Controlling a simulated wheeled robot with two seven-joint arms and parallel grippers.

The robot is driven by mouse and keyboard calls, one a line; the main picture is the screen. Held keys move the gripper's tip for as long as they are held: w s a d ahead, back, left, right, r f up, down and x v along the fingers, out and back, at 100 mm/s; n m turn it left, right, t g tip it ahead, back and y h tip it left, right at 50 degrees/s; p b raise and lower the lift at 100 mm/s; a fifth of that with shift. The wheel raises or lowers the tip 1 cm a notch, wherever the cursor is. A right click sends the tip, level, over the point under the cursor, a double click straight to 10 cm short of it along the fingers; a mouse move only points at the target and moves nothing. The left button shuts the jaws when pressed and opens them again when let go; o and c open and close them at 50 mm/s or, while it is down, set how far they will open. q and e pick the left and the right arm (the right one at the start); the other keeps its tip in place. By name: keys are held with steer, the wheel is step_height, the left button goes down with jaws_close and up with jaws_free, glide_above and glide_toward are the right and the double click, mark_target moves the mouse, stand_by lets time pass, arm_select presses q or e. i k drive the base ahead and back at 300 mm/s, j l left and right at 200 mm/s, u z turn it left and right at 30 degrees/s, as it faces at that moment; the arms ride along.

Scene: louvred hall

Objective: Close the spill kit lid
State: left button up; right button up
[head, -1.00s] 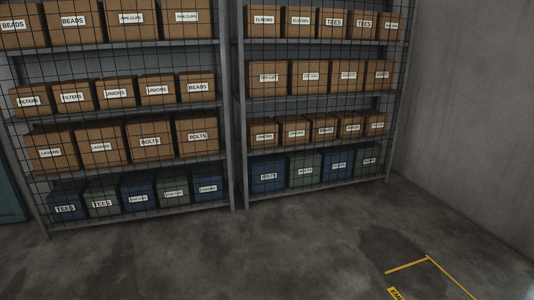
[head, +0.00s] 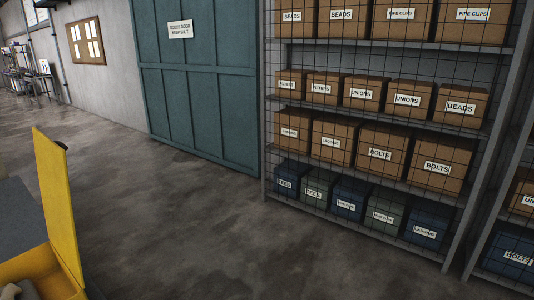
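A yellow box, which looks like the spill kit (head: 40,268), is at the lower left corner of the head view, cut off by the frame edge. Its yellow lid (head: 58,195) stands up, open, with a small dark piece at its upper right corner. Part of a pale item (head: 10,291) shows inside the box; I cannot tell what it is. Neither of my grippers is in view.
Shelving (head: 365,186) with mesh, brown cartons and blue and green bins stands on the right. A teal door (head: 195,85) is in the back wall. The concrete floor (head: 190,225) between is clear. A grey surface (head: 22,225) lies left of the lid.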

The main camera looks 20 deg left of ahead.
mark_target(50, 155)
steer(key=i+u, duration=0.25)
steer(key=u, duration=0.25)
steer(key=i+l+u, duration=0.2)
steer(key=u, duration=0.3)
steer(key=i+l+u, duration=0.15)
steer(key=u, duration=0.35)
steer(key=i+l+u, duration=0.15)
steer(key=l+u, duration=0.2)
steer(key=u, duration=0.15)
steer(key=l+u, duration=0.3)
steer(key=u, duration=0.2)
steer(key=i, duration=0.05)
